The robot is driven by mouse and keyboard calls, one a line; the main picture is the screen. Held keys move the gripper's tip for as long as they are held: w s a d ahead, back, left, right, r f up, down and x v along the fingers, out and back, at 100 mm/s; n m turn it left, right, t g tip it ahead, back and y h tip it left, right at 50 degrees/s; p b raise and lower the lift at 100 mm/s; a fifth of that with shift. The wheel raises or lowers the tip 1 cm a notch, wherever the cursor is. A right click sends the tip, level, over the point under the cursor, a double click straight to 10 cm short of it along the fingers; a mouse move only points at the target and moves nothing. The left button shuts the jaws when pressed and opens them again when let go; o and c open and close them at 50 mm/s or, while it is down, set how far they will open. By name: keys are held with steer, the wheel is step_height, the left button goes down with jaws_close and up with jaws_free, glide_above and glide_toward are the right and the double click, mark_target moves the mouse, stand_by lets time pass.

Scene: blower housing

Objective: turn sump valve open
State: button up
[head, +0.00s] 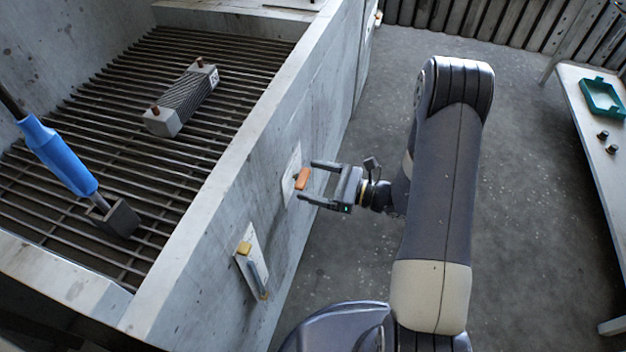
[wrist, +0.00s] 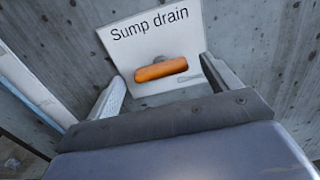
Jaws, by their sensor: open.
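The sump valve's orange handle (head: 302,178) sticks out from a pale plate (head: 291,172) on the outer side of the concrete wall. In the wrist view the plate (wrist: 155,37) reads "Sump drain", and the orange handle (wrist: 161,70) lies nearly along the plate's lettering. My gripper (head: 307,181) is open, with one finger on either side of the handle. In the wrist view the fingers of my gripper (wrist: 162,90) also stand apart on both sides of the handle. I cannot tell whether either finger touches it.
A second plate (head: 254,249) with a yellow part and a grey bar is on the same wall, nearer. A grating (head: 110,95) behind the wall holds a finned block (head: 181,101) and a blue-handled tool (head: 55,155). A table (head: 590,135) with a green tray (head: 603,98) stands right. Floor between is clear.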

steer(key=shift+w+a, duration=0.15)
steer(key=shift+a, duration=0.2)
steer(key=c, duration=1)
steer(key=shift+f+b, duration=0.1)
steer(key=shift+b, duration=0.25)
steer(key=shift+s+f+n+b, duration=0.1)
steer(key=shift+n+b, duration=4.35)
steer(key=shift+b, duration=0.6)
steer(key=shift+s+f+n+b, duration=0.1)
steer(key=shift+n+b, duration=4.35)
steer(key=shift+b, duration=0.55)
steer(key=shift+r, duration=0.1)
